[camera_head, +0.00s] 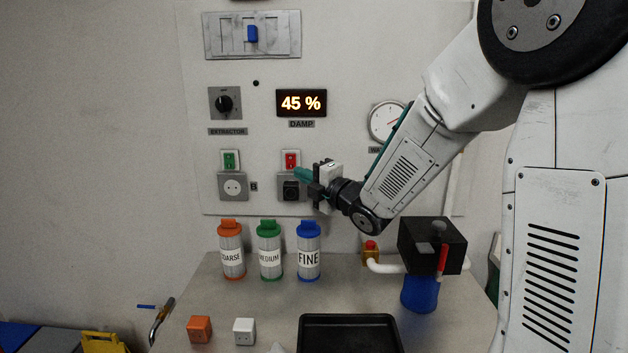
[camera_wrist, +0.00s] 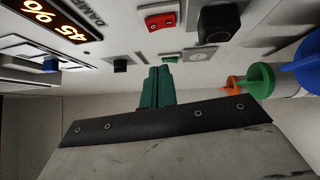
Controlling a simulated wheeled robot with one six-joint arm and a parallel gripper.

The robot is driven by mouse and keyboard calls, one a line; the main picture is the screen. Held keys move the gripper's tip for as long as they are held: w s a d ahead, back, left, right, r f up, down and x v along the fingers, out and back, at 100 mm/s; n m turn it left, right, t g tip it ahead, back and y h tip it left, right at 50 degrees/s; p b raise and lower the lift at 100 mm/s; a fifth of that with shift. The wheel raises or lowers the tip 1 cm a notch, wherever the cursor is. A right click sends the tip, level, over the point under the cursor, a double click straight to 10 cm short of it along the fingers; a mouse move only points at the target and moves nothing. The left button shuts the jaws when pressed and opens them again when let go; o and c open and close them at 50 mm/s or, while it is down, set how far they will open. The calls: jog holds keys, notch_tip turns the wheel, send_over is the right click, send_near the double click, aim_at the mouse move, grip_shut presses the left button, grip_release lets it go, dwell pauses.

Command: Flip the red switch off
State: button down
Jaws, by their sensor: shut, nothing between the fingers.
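The red switch (camera_head: 291,159) is a small rocker in a pale plate on the wall panel, below the 45 % DAMP display. It also shows at the top of the wrist view (camera_wrist: 161,20). My gripper (camera_head: 299,173) is at the panel, its teal fingertips just below and to the right of the switch in the head view. In the wrist view the fingers (camera_wrist: 158,73) are shut together and empty, with a visible gap between their tips and the switch. I cannot tell the rocker's exact tilt.
A black plug (camera_head: 291,190) sits in the socket directly under the red switch, close to my fingers. Orange, green and blue-capped canisters (camera_head: 269,250) stand on the table below.

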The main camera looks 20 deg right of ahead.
aim_at(295, 163)
jog(key=w, duration=0.5)
jog(key=shift+w+a+r, duration=0.2)
jog(key=shift+w+r, duration=0.1)
jog(key=shift+w, duration=0.1)
jog(key=shift+w+d+r, duration=0.1)
jog(key=shift+w+d, duration=0.15)
jog(key=shift+w, duration=0.4)
jog(key=shift+d, duration=0.1)
